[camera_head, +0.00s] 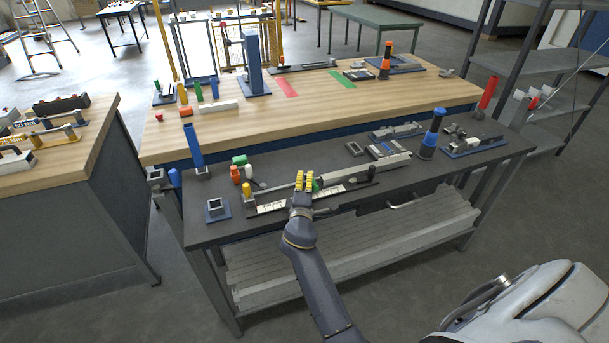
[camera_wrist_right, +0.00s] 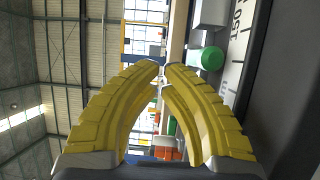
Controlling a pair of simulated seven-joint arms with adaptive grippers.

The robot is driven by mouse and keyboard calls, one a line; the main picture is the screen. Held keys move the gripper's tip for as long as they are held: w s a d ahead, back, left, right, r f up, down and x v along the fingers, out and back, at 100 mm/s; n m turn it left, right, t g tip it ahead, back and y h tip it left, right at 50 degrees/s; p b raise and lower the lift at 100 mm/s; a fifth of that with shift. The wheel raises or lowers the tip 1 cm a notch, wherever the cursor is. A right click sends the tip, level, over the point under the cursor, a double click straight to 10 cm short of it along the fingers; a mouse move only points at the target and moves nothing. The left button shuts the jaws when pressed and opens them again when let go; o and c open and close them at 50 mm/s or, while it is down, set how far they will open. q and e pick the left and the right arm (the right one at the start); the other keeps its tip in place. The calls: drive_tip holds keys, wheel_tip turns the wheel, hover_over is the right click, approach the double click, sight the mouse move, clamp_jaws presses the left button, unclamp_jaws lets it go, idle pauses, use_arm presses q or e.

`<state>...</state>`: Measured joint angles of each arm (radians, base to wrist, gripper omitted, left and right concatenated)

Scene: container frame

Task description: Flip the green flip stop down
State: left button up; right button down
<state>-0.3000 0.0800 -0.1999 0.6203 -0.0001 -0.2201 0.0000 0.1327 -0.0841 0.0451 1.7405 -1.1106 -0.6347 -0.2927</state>
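The green flip stop (camera_head: 316,186) is a small green part on the long rail with the white scale strip (camera_head: 270,207), on the dark front bench. In the right wrist view a round green knob (camera_wrist_right: 212,58) sits beside the scale, to the right of the fingertips and apart from them. My right gripper (camera_head: 305,181) is over the rail, just left of the green part. Its yellow fingers (camera_wrist_right: 161,68) curve together with tips almost meeting and nothing held between them. Part of the stop is hidden by the gripper in the head view. My left gripper is out of view.
A blue and black cone tool (camera_head: 432,135) stands at the right. Behind is a wooden bench (camera_head: 330,105) with more parts.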

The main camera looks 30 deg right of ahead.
drive_tip(key=shift+s+f, duration=0.15)
drive_tip(key=shift+f, duration=0.1)
idle(0.6)
wheel_tip(320, 180, up, 10)
idle(0.6)
idle(0.4)
